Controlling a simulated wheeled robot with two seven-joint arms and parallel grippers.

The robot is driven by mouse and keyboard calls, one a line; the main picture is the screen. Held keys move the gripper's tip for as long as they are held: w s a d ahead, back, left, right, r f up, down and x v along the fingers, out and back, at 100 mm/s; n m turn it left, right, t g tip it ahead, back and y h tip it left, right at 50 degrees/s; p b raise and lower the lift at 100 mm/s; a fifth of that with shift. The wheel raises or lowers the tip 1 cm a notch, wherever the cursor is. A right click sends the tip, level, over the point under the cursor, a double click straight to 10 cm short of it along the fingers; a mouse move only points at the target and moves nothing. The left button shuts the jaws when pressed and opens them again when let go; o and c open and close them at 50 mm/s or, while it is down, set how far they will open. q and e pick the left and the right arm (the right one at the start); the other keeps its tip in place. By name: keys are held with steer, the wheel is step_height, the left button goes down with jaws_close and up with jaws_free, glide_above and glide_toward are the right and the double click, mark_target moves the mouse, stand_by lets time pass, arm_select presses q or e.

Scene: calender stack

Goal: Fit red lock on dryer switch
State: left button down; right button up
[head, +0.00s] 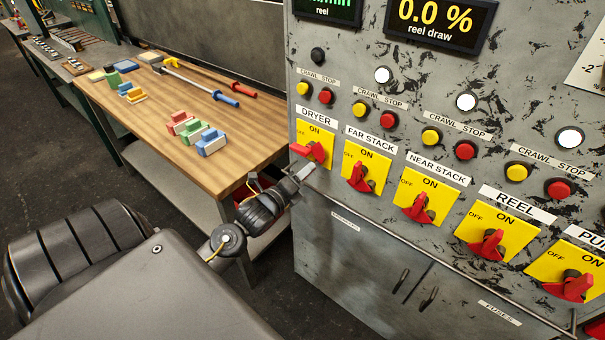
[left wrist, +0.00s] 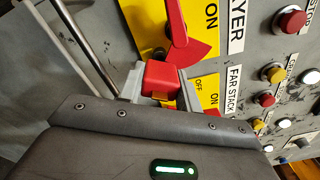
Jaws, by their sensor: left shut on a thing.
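The dryer switch (head: 318,134) has a yellow ON plate and a red handle, at the left end of the switch row. In the left wrist view, its red handle (left wrist: 177,26) and a red wedge-shaped part show just beyond my fingers. My left gripper (head: 303,172) is at the lower edge of this switch. It is shut on the red lock (left wrist: 161,77), a small red block between the two fingers. The lock is close to the red wedge; I cannot tell whether they touch. In the head view, red lock and red handle are hard to separate. My right gripper is not in view.
Far stack (head: 366,170), near stack (head: 424,200) and reel (head: 490,235) switches continue to the right. A rail (head: 345,205) runs below them. A wooden table (head: 160,135) at left holds several coloured blocks and long-handled tools.

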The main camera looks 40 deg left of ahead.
arm_select(q)
steer(key=shift+w, duration=1.15)
steer(key=c, duration=0.9)
jaws_free()
steer(key=shift+o, duration=0.7)
steer(key=shift+s, duration=0.1)
steer(key=shift+s+p, duration=0.5)
steer(key=shift+s, duration=2.9)
